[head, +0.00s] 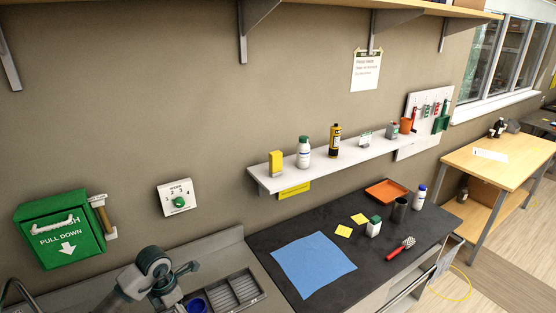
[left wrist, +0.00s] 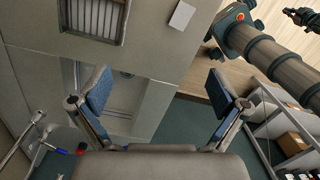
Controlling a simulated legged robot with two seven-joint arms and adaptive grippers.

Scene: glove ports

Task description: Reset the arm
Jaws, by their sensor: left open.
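My left arm (head: 150,275) comes in at the bottom left of the head view, over the grey counter edge and below the green pull-down box. Its fingertips cannot be made out there. In the left wrist view my left gripper (left wrist: 157,90) has its two blue-padded fingers wide apart, with nothing between them. A pale panel and a recessed opening lie beyond the fingers.
The green box (head: 60,232) and a dial panel (head: 179,197) are on the wall. A grey slotted tray (head: 235,291) sits near my arm. The dark bench holds a blue mat (head: 312,264), a red-handled brush (head: 400,248) and an orange tray (head: 387,191). A narrow wall shelf (head: 350,160) holds bottles.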

